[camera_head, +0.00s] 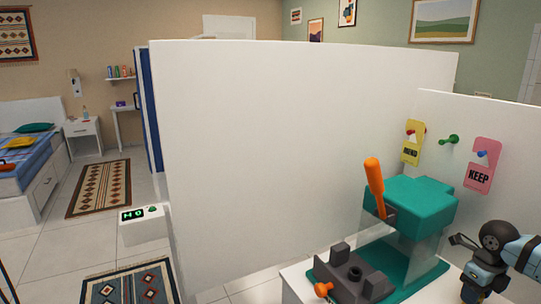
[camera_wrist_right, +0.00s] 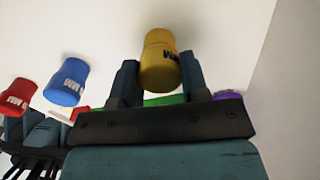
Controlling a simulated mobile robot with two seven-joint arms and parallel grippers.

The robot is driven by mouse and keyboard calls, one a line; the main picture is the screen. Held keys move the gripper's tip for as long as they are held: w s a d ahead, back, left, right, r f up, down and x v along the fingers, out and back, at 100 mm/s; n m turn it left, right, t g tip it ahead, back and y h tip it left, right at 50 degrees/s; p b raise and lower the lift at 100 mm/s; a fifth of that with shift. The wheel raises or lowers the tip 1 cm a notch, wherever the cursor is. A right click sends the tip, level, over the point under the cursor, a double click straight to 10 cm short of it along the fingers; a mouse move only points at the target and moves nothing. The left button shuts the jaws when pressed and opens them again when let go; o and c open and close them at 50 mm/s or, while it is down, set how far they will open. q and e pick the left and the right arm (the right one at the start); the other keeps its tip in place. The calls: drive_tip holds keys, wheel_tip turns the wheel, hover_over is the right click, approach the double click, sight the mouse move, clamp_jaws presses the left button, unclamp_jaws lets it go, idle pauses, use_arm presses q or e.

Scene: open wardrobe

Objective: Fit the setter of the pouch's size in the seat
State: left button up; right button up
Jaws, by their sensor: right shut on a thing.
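My right gripper (camera_wrist_right: 158,72) is shut on a yellow setter (camera_wrist_right: 159,45) with partly visible lettering, held between its two fingers in the right wrist view. A blue setter (camera_wrist_right: 67,82) and a red setter (camera_wrist_right: 17,96), both with white lettering, show to its left. In the head view a teal press (camera_head: 418,205) with an orange lever (camera_head: 374,178) stands on a white top. A dark grey block (camera_head: 345,275), which looks like the seat, is in front of it. The gripper's fingers and the yellow setter are not clear in the head view. I cannot make out a pouch.
A yellow MEND tag (camera_head: 412,145) and a pink KEEP tag (camera_head: 485,168) hang on a white panel, with a green peg (camera_head: 449,139) between them. A tall white panel (camera_head: 290,140) stands behind the press. A box with a green display (camera_head: 141,222) is at left.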

drive_tip(key=shift+r+p, duration=1.45)
drive_tip(key=shift+r, duration=0.95)
drive_tip(key=shift+r+p, duration=1.55)
drive_tip(key=shift+r, duration=0.9)
drive_tip(key=shift+r, duration=0.1)
